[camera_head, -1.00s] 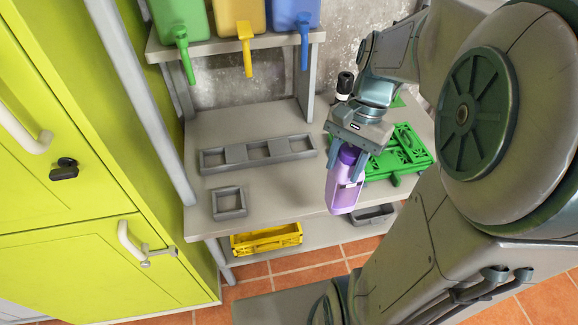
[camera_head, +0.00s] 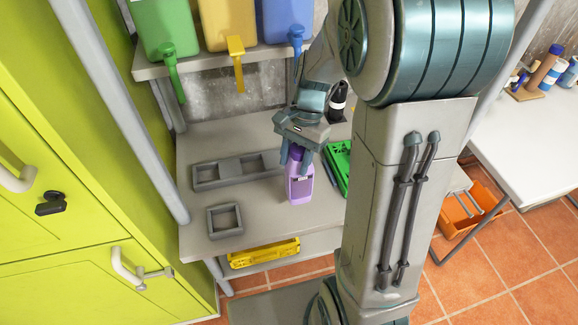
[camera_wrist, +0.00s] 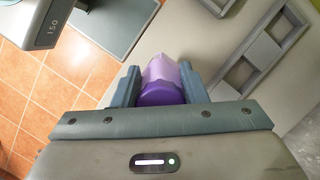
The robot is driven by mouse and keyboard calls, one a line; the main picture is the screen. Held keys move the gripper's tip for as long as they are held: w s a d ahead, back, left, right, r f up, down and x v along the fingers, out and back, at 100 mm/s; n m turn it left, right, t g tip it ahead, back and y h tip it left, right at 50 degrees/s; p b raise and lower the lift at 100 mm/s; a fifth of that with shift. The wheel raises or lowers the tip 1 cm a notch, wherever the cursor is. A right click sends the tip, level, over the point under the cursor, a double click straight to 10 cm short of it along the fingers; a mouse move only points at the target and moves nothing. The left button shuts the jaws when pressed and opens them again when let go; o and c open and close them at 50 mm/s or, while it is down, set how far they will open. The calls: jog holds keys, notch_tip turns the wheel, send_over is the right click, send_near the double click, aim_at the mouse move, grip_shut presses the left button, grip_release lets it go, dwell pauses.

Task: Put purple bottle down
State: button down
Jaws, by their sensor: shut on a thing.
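The purple bottle (camera_head: 299,186) is upright in the head view, over the right part of the grey workbench (camera_head: 262,212). My gripper (camera_head: 298,158) is shut on its upper part from above. In the wrist view the bottle (camera_wrist: 162,80) sits between both fingers of my gripper (camera_wrist: 160,90). I cannot tell whether the bottle's base touches the bench top or hangs just above it.
A grey square holder (camera_head: 225,219) and a longer grey compartment holder (camera_head: 236,170) lie left of the bottle. A green crate (camera_head: 338,163) is close on its right, partly hidden by my arm. A yellow crate (camera_head: 264,253) is on the lower shelf. Bare bench surrounds the bottle's front left.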

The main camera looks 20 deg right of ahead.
aim_at(287, 180)
jog(key=shift+w+a+f, duration=0.45)
jog(key=shift+w, duration=0.2)
jog(key=shift+f, duration=0.25)
jog(key=shift+f+p, duration=0.35)
jog(key=shift+f, duration=1.45)
jog(key=shift+f, duration=0.2)
jog(key=c, duration=0.9)
grip_release()
jog(key=shift+o, duration=0.2)
jog(key=shift+r, duration=0.1)
